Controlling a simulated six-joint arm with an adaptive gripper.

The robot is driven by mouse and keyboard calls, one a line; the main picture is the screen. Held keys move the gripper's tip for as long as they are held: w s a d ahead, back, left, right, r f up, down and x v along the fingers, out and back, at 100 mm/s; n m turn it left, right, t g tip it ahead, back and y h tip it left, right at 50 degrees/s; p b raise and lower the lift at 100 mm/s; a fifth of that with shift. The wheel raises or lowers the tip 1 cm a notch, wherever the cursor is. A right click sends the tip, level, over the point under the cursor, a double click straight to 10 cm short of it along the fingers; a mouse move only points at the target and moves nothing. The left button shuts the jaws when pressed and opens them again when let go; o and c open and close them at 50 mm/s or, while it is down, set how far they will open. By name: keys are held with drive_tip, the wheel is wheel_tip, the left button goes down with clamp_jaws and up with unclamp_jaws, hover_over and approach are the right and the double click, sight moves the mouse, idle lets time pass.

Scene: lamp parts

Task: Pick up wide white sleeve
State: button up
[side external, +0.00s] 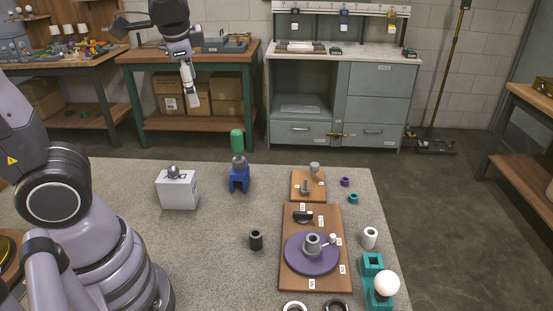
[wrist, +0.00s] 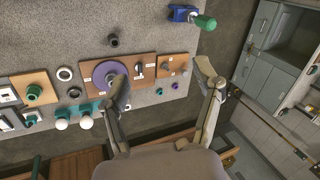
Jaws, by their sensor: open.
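A short white sleeve (side external: 369,238), standing upright with a dark hole in its top, is on the grey table to the right of the wooden board in the side view. In the wrist view I cannot make it out clearly; my left finger covers that area. My gripper (side external: 194,97) hangs high and well away from the sleeve, near the back bench in the side picture. In the wrist view my gripper (wrist: 163,75) has its two fingers wide apart with nothing between them.
The wooden board (side external: 328,213) carries a purple disc (side external: 301,264) with a grey post. A teal holder (side external: 372,262) with a white ball (side external: 386,284) stands close to the sleeve. Purple (side external: 345,181) and teal (side external: 353,198) rings lie behind. A white ring (side external: 294,307) lies in front.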

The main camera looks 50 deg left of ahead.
drive_tip(key=w+d+f+m+y, duration=0.2)
drive_tip(key=w+f+m, duration=0.1)
drive_tip(key=w, duration=0.3)
drive_tip(key=w+d+f+m+y, duration=0.1)
drive_tip(key=w+f+m+y, duration=0.1)
drive_tip(key=w+m, duration=0.3)
drive_tip(key=m+t, duration=0.7)
drive_tip(key=m, duration=0.5)
hover_over(370, 236)
drive_tip(key=s+a, duration=0.4)
drive_tip(key=a, duration=0.2)
wheel_tip(370, 236, down, 19)
drive_tip(key=d+f+m+h, duration=0.1)
drive_tip(key=d+f+m, duration=0.1)
drive_tip(key=f, duration=0.1)
drive_tip(key=d+f+m+t, duration=0.1)
drive_tip(key=d+f+m, duration=0.1)
drive_tip(key=d+f, duration=0.1)
drive_tip(key=s+d+f+m+t+h, duration=0.1)
drive_tip(key=d+f+m, duration=0.1)
drive_tip(key=f, duration=0.3)
drive_tip(key=shift+d+h, duration=0.3)
drive_tip(key=shift+d, duration=0.2)
drive_tip(key=shift+w+f+m+t, duration=0.15)
drive_tip(key=shift+f+m+t, duration=0.15)
drive_tip(key=shift+f, duration=0.05)
drive_tip(key=x, duration=0.7)
drive_tip(key=shift+a+r, duration=0.1)
drive_tip(key=shift+r, duration=0.15)
drive_tip(key=shift+c, duration=0.4)
